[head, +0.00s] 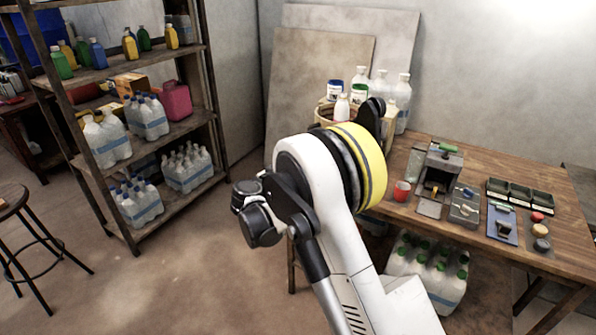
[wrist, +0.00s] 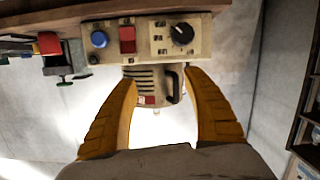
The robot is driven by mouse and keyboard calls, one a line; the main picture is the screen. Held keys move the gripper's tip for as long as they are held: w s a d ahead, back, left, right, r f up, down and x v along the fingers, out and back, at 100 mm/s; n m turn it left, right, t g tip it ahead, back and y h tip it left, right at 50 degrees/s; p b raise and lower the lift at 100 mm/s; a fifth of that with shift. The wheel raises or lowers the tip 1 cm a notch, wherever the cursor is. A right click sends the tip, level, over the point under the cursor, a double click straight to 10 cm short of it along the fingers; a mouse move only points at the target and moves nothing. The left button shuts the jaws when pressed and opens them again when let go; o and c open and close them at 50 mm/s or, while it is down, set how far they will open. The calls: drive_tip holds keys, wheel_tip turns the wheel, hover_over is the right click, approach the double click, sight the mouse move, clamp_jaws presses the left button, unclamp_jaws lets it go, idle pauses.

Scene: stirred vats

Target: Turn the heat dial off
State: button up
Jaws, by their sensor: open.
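In the wrist view a round black dial (wrist: 182,34) with a pale pointer mark sits on a beige control box (wrist: 155,42), at its right side. Which dial is for heat cannot be read; no other round dial with a pointer shows. A red rocker switch (wrist: 128,39) and a blue button (wrist: 99,39) sit to its left. My gripper (wrist: 159,77) is open and empty, its two yellow fingers wide apart. The fingertips show below the panel, with the dial beyond and above the right one; nothing shows touching it. In the head view my arm hides the fingers.
Shelves of bottles (head: 140,145) stand left, with a stool (head: 12,200). A red-and-dark clamp (wrist: 60,55) sits left of the control box. Floor between shelves and bench is clear.

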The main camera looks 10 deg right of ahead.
drive_tip(key=w+a+f+m+t+h, duration=0.15)
drive_tip(key=a+f, duration=0.25)
drive_tip(key=f, duration=0.4)
drive_tip(key=shift+t, duration=0.35)
drive_tip(key=b+x, duration=0.4)
drive_tip(key=x, duration=0.7)
drive_tip(key=shift+w+a+r, duration=0.1)
drive_tip(key=shift+a+r, duration=0.05)
drive_tip(key=shift+a, duration=0.05)
drive_tip(key=shift+c, duration=0.4)
drive_tip(key=c, duration=1.1)
